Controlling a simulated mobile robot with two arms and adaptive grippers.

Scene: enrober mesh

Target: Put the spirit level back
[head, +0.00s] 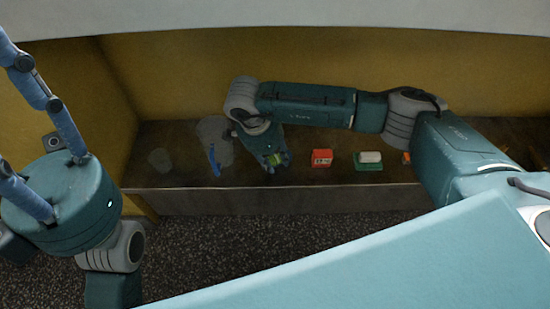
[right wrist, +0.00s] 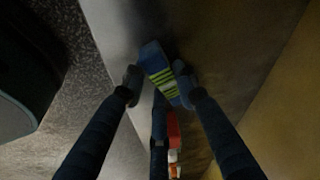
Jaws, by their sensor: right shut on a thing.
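My right gripper (right wrist: 160,82) is shut on a blue block with lime stripes (right wrist: 156,62), which may be the spirit level. It is gripped between grey fingertips. In the head view my right gripper (head: 275,158) is low over the long shelf (head: 190,180), left of a red box (head: 321,158). My left gripper (head: 62,195) is at the far left, off the shelf. Its long blue fingers spread apart and are empty where visible; their tips are cut off.
Right of the red box are a green block with a white top (head: 369,160) and a small orange thing (head: 406,158) partly behind my right arm. On the left, a narrow blue thing (head: 214,160) lies by a grey patch (head: 212,130). Yellow walls (head: 175,70) close the back and left.

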